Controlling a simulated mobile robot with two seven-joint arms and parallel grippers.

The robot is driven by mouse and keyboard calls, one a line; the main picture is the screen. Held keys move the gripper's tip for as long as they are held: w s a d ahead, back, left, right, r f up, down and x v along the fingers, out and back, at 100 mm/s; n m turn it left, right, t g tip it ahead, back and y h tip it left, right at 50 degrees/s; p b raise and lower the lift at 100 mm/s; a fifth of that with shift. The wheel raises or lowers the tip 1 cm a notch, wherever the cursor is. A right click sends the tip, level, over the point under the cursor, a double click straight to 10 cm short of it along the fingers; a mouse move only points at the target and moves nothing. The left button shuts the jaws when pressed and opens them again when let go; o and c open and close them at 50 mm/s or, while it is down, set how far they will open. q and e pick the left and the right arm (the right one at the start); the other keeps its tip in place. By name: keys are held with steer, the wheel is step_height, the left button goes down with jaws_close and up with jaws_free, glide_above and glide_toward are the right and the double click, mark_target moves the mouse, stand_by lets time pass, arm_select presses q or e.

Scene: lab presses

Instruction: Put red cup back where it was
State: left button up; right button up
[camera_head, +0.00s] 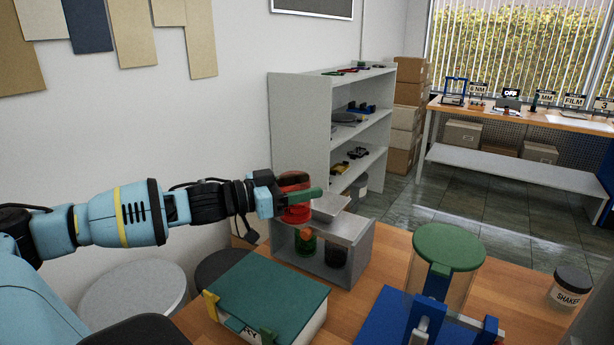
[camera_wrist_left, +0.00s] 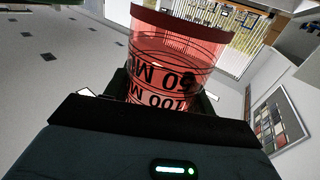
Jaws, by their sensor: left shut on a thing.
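The red cup (camera_head: 296,182) is a translucent red beaker. My left gripper (camera_head: 291,198) is shut on it and holds it near the small grey shelf unit (camera_head: 359,243); I cannot tell whether the cup touches the unit's top. The left wrist view shows the red cup (camera_wrist_left: 182,62) between the fingers, with black volume marks that appear upside down. A green cup (camera_head: 305,242) and a dark cup (camera_head: 336,252) stand in the lower space of the unit. My right gripper is not in view.
A pale tray (camera_head: 327,207) sits on the unit's top, close beside the cup. A green book (camera_head: 268,290), a green-lidded clear container (camera_head: 449,248) and a shaker jar (camera_head: 571,286) are on the wooden table. Bare tabletop shows between the unit and the container.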

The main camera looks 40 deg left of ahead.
arm_select(q)
steer(key=s+d+f+n+t+y, duration=0.1)
steer(key=s+d+f+n+y, duration=0.1)
steer(key=d+f, duration=0.5)
steer(key=s+d+f+n+t+y, duration=0.1)
steer(key=s+d+f+n+y, duration=0.2)
steer(key=d+f+y, duration=0.3)
steer(key=s+d+f, duration=0.1)
steer(key=d+f, duration=0.1)
steer(key=d, duration=0.3)
steer(key=shift+d+n+y, duration=0.25)
steer(key=shift+n+y, duration=0.05)
steer(key=shift+y, duration=0.1)
steer(key=shift+f, duration=0.1)
steer(key=shift+a, duration=0.15)
